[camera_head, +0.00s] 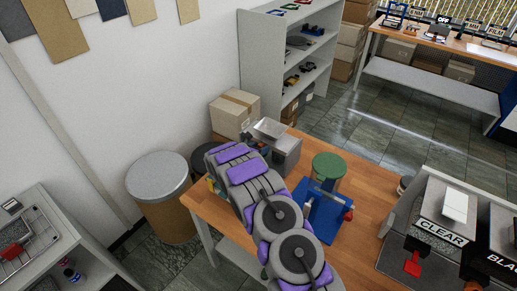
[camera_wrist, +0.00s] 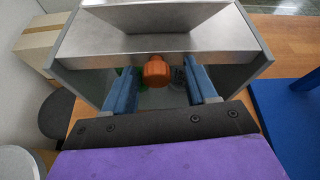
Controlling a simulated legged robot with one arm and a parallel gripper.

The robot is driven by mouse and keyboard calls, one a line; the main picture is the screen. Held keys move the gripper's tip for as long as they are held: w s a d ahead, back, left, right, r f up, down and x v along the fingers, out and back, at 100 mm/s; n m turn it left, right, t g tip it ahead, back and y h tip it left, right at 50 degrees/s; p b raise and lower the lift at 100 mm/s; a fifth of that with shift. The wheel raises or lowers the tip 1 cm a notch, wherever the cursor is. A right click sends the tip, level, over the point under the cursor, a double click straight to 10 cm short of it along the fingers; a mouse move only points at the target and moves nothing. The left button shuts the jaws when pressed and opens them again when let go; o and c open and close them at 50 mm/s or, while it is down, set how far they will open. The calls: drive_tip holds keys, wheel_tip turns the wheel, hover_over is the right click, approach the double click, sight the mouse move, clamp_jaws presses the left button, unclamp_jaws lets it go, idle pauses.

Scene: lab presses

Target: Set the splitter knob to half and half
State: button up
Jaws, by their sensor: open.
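The splitter is a grey metal box with a hopper-like top (camera_wrist: 215,50); in the head view it stands at the far left of the wooden bench (camera_head: 286,152). An orange knob (camera_wrist: 157,72) sits on its front face, below the hopper rim. My gripper (camera_wrist: 158,80) is open, its two blue fingers on either side of the knob in the picture, with gaps on both sides. I cannot tell whether the tips reach as far as the knob. Any marks around the knob are hidden or too small to read. In the head view my arm hides most of the gripper.
A blue press (camera_head: 325,215) and a green round-topped thing (camera_head: 329,166) stand right of my arm. Bins marked CLEAR (camera_head: 440,232) and BLACK are at the right. A cardboard box (camera_head: 235,112) and lidded drum (camera_head: 157,176) stand left of the splitter. Shelves stand behind.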

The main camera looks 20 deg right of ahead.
drive_tip(key=shift+a, duration=0.1)
drive_tip(key=v, duration=1.7)
drive_tip(key=shift+a+r, duration=0.1)
drive_tip(key=s+d+r+m+g+y+b, duration=0.1)
drive_tip(key=s+d+r+m+g, duration=0.3)
drive_tip(key=s, duration=0.4)
drive_tip(key=s+d+r+m+g+b, duration=0.1)
drive_tip(key=s+d+r+m+b, duration=0.1)
drive_tip(key=s+d+r+m, duration=0.45)
drive_tip(key=s+d+r+m+g+y+b, duration=0.1)
drive_tip(key=s+r+m+g, duration=0.3)
drive_tip(key=s, duration=0.5)
drive_tip(key=s+a+f+m+y+b, duration=0.1)
drive_tip(key=s+a+m+y, duration=0.2)
drive_tip(key=s, duration=0.6)
drive_tip(key=s+a+m+y+b, duration=0.2)
drive_tip(key=s+a+m+y, duration=0.1)
drive_tip(key=s+a+m, duration=0.2)
drive_tip(key=s+a+f+m+y+b, duration=0.1)
drive_tip(key=s+a+m+y, duration=0.2)
drive_tip(key=s+a, duration=0.4)
drive_tip(key=s+m, duration=0.1)
drive_tip(key=s, duration=0.5)
drive_tip(key=shift+s+f+y+b, duration=0.3)
drive_tip(key=shift+f+b, duration=0.05)
drive_tip(key=shift+b, duration=0.05)
